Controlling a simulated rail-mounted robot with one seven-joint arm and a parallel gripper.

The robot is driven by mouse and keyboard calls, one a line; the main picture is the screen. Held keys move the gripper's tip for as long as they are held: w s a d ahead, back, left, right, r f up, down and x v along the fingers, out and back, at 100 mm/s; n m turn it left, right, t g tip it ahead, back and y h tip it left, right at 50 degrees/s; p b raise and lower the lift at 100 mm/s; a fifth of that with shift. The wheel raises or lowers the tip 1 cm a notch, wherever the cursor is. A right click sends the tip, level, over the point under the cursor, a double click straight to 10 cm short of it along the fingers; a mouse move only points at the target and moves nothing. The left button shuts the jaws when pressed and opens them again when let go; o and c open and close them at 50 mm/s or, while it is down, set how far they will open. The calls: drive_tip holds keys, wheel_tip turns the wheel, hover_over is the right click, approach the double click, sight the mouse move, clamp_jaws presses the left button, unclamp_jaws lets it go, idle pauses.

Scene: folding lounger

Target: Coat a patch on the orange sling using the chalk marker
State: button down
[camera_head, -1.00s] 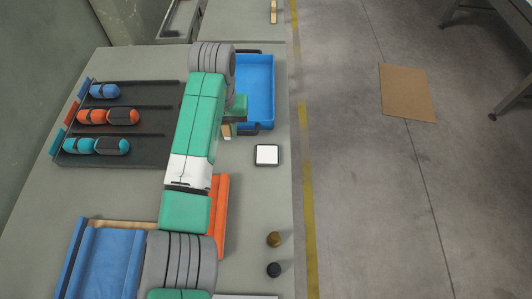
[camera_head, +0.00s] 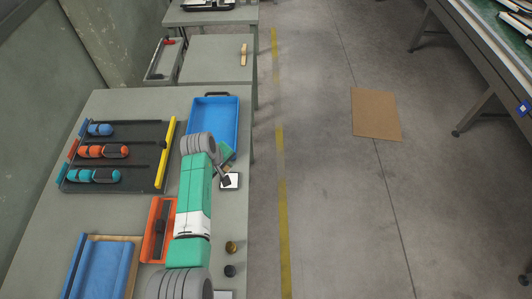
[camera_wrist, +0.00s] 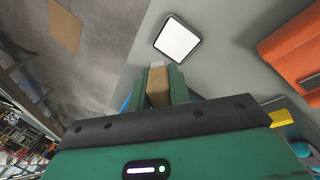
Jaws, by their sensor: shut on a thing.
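My gripper (camera_head: 224,170) is near the white square pad (camera_head: 232,182), partly in front of it in the head view. In the wrist view its green fingers (camera_wrist: 160,88) are shut on a tan, block-like thing (camera_wrist: 157,84), which I take to be the chalk marker. The pad (camera_wrist: 178,40) lies just beyond its tip there; I cannot tell whether they touch. The orange sling (camera_head: 152,245) lies left of my arm, with a dark strip along it. My arm hides part of its right side. Its orange surface also shows at right in the wrist view (camera_wrist: 292,50).
A blue tray (camera_head: 212,97) stands behind my gripper. A black rack (camera_head: 120,160) with blue, orange and teal rolls and a yellow bar is at left. A blue panel (camera_head: 100,270) lies front left. Two small round knobs (camera_head: 231,247) stand near the table's right edge.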

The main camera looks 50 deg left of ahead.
drive_tip(key=shift+s, duration=0.15)
drive_tip(key=shift+a+f, duration=0.1)
drive_tip(key=shift+f, duration=0.15)
wheel_tip(320, 180, down, 6)
drive_tip(key=b, duration=0.5)
drive_tip(key=shift+r+b, duration=0.15)
drive_tip(key=shift+b, duration=0.2)
drive_tip(key=shift+f+b, duration=0.35)
drive_tip(key=shift+f, duration=0.25)
idle(1.2)
wheel_tip(320, 180, up, 7)
drive_tip(key=p, duration=0.6)
drive_tip(key=shift+r+p, duration=0.15)
drive_tip(key=shift+p, duration=0.25)
